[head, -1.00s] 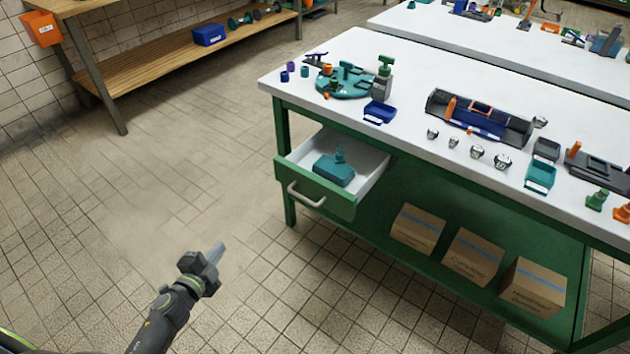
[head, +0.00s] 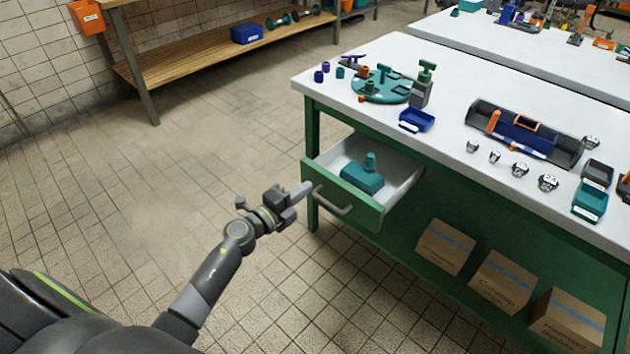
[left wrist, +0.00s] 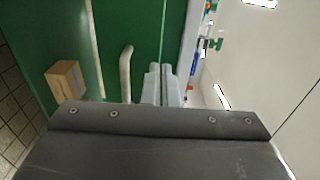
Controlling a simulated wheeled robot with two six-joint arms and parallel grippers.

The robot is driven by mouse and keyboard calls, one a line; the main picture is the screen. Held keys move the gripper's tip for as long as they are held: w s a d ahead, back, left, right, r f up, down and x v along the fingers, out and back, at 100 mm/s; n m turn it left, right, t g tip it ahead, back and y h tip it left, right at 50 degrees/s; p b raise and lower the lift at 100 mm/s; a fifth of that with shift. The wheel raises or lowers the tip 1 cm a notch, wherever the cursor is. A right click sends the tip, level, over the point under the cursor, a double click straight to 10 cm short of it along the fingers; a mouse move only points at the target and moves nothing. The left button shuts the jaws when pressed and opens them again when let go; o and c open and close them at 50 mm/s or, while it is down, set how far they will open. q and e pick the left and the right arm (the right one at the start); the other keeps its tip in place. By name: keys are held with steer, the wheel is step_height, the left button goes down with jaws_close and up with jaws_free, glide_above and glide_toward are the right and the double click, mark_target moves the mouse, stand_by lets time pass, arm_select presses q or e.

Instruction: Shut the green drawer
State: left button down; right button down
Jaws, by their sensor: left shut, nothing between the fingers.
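The green drawer (head: 344,200) stands open, pulled out from the left end of the green workbench. Its white inside holds a teal box-like item (head: 362,178) with a knob on top. A pale bar handle (head: 332,203) is on its front; in the left wrist view the handle (left wrist: 126,75) is left of my fingers. My left gripper (head: 301,191) is shut and empty, just in front of the drawer front's left part. Whether the fingertips touch the front is unclear. My right gripper is not in view.
The white worktop (head: 450,100) above carries a teal turntable (head: 381,88), a blue bin (head: 416,121) and a tool tray (head: 525,133). Cardboard boxes (head: 445,247) stand on the lower shelf. The tiled floor left of the bench is clear.

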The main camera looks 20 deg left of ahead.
mark_target(323, 175)
arm_select(q)
steer(key=x, duration=0.3)
steer(key=shift+w+d, duration=0.15)
steer(key=shift+w, duration=0.25)
steer(key=shift+w+d+b, duration=0.15)
steer(key=shift+w+b, duration=0.15)
steer(key=shift+w, duration=0.05)
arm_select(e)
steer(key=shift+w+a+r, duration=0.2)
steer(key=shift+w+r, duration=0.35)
